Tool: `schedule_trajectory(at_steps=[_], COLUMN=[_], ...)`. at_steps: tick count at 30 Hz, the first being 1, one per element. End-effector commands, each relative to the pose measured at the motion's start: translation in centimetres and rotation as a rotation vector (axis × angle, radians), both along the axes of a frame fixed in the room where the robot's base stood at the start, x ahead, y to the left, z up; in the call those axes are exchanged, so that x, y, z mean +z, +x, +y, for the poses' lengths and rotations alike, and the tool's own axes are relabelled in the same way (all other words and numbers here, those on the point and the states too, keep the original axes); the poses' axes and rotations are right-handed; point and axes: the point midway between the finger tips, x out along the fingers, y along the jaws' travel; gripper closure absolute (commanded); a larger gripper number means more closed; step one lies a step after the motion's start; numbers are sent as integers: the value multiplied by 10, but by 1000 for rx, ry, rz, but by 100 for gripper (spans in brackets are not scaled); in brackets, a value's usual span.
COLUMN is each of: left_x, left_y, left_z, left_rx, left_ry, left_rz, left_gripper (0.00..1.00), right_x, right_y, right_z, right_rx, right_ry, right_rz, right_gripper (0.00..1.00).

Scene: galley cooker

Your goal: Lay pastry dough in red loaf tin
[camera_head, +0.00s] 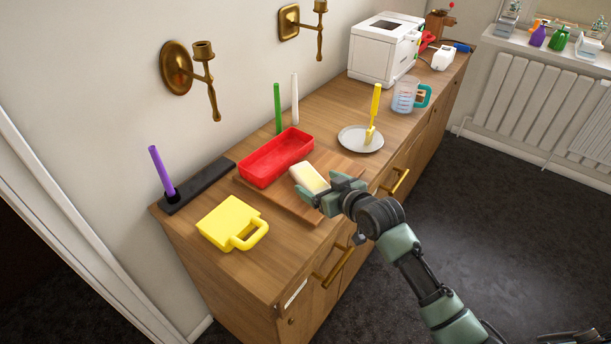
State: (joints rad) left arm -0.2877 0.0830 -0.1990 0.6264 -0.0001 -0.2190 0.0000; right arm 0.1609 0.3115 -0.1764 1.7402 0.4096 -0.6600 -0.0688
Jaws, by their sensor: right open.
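The red loaf tin (274,157) stands on the far-left part of a wooden board (283,200) on the counter; its inside looks empty. The pastry dough, a pale cream block (309,176), lies on the board just right of the tin and apart from it. My right gripper (320,192) is open at the near-right end of the dough, with its fingers close to the block. I cannot tell whether they touch it; part of the dough's near end is hidden by the gripper. My left gripper is not in view.
A yellow mug-like item (232,224) stands at the near left. A dark holder (200,187) carries a purple stick. Green (277,110) and white (294,100) sticks stand behind the tin. A plate (349,140) with a yellow-handled brush, a measuring jug (404,96) and a white appliance (380,50) lie further right.

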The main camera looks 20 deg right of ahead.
Motion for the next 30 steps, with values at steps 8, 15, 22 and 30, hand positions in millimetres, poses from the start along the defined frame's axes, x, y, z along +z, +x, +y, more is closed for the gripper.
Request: schedule_trajectory(at_steps=[8, 15, 22, 30], left_x=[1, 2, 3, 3], left_y=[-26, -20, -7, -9], left_z=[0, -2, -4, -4], left_rx=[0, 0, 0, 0], left_ry=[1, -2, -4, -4], left_rz=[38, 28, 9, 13], left_gripper=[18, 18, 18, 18], right_x=[-12, -28, -31, -31], right_y=[24, 51, 58, 57], right_z=[3, 6, 8, 8], right_rx=[-1, 1, 0, 0], right_ry=[2, 2, 1, 1], right_rz=[0, -1, -2, -2], right_gripper=[15, 15, 15, 59])
